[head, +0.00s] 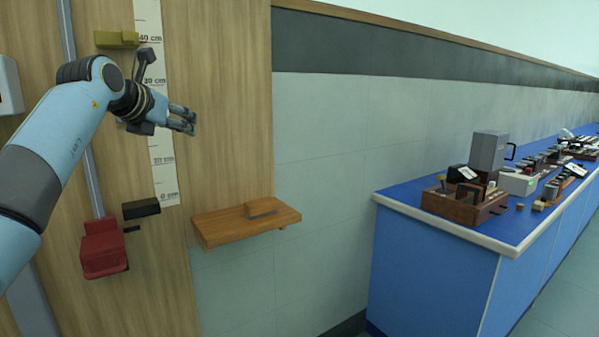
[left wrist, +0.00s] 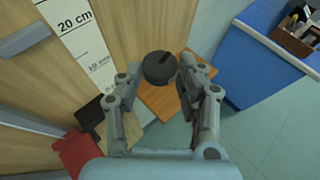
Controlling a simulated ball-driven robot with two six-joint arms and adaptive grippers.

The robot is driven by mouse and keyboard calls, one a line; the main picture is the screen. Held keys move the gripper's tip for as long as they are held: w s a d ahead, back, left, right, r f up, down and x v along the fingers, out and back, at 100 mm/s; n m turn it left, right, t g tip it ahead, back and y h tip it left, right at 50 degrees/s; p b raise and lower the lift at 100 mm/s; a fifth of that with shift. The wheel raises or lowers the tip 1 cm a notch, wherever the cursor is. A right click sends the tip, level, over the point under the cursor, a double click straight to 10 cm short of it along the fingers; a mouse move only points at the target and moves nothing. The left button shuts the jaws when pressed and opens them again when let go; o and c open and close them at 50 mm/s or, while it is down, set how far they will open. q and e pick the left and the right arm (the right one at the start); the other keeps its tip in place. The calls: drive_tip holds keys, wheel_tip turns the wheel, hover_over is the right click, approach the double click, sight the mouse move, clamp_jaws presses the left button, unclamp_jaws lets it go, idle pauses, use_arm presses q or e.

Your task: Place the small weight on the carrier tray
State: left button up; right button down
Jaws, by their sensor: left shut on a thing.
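My left gripper (head: 190,120) is in front of the wooden wall panel, just right of the white scale. In the left wrist view the left gripper (left wrist: 159,70) is shut on a dark round slotted disc, the small weight (left wrist: 157,68), held between its fingertips. The weight does not show clearly in the head view. A grey slab (left wrist: 24,39) stands out beside the scale in the left wrist view. I cannot tell whether it is the carrier tray. My right gripper is not in view.
A wooden shelf (head: 230,227) with a small block (head: 262,208) is below the gripper. A red block (head: 103,248) and a black block (head: 140,208) are low on the panel. An olive block (head: 117,39) is high up. A blue bench (head: 430,265) with instruments stands right.

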use_arm(q)
drive_tip(key=s+a+f+b, duration=0.25)
drive_tip(key=s+f, duration=0.65)
drive_tip(key=f, duration=0.5)
drive_tip(key=s+a+f+b, duration=0.2)
drive_tip(key=s+a+f, duration=0.2)
drive_tip(key=s+f, duration=0.65)
drive_tip(key=s+d+f+m+h+b, duration=0.1)
drive_tip(key=s+d+f+h+b, duration=0.2)
drive_tip(key=s, duration=0.5)
drive_tip(key=s+d+r+m+g+h, duration=0.1)
drive_tip(key=s+d+r+m, duration=0.1)
drive_tip(key=d+r, duration=0.6)
wheel_tip(320, 180, up, 4)
drive_tip(key=shift+s+f+m+g, duration=0.1)
drive_tip(key=shift+s+m+g, duration=0.25)
drive_tip(key=shift+s, duration=0.4)
drive_tip(key=shift+d, duration=0.1)
